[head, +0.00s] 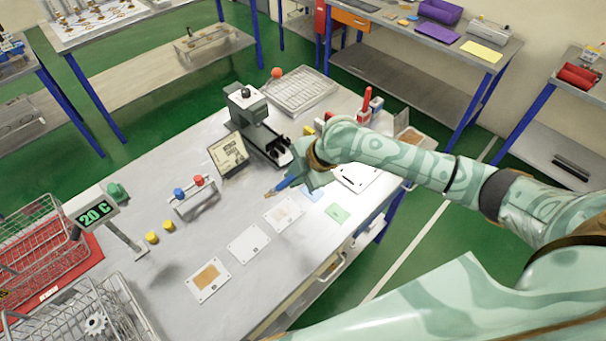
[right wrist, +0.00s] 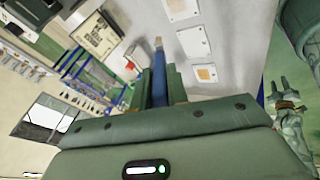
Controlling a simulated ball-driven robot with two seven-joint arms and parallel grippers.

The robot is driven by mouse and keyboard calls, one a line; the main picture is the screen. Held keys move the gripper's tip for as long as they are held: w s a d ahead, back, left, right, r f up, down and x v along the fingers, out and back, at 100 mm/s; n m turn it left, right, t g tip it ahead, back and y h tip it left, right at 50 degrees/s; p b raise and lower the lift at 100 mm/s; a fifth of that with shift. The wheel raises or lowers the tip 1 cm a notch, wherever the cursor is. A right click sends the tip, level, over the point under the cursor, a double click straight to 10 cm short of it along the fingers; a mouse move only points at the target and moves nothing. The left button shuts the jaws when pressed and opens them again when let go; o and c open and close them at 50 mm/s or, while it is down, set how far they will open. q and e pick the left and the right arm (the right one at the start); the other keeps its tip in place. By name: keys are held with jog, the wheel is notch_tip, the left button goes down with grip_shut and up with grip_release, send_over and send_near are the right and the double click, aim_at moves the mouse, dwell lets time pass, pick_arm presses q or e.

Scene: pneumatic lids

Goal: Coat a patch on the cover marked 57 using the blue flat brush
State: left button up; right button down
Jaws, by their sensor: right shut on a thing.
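My right gripper (head: 291,181) is shut on the blue flat brush (head: 282,185), above the right part of the grey bench. In the right wrist view the blue brush (right wrist: 158,85) points away from the jaws, its pale bristles (right wrist: 158,43) free. Flat white covers lie in a row: one with a brown patch (head: 207,280), a plain one (head: 248,243), and one with a faint tan area (head: 284,214). The bristles look apart from the covers. No marking is legible, so I cannot tell which is 57. My left gripper (right wrist: 285,100) shows at the right of the wrist view, its fingers apart.
A green card (head: 338,213) lies near the bench's right edge. A grey machine (head: 252,118), a framed sign (head: 228,154), and a small rack with red and blue knobs (head: 194,197) stand behind. A temperature display (head: 99,212) and wire baskets (head: 40,240) are left.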

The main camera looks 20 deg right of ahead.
jog(key=shift+a+y, duration=0.1)
jog(key=shift+y, duration=0.2)
notch_tip(320, 180, down, 5)
jog(key=b, duration=0.5)
jog(key=shift+b, duration=0.3)
jog(key=shift+r, duration=0.1)
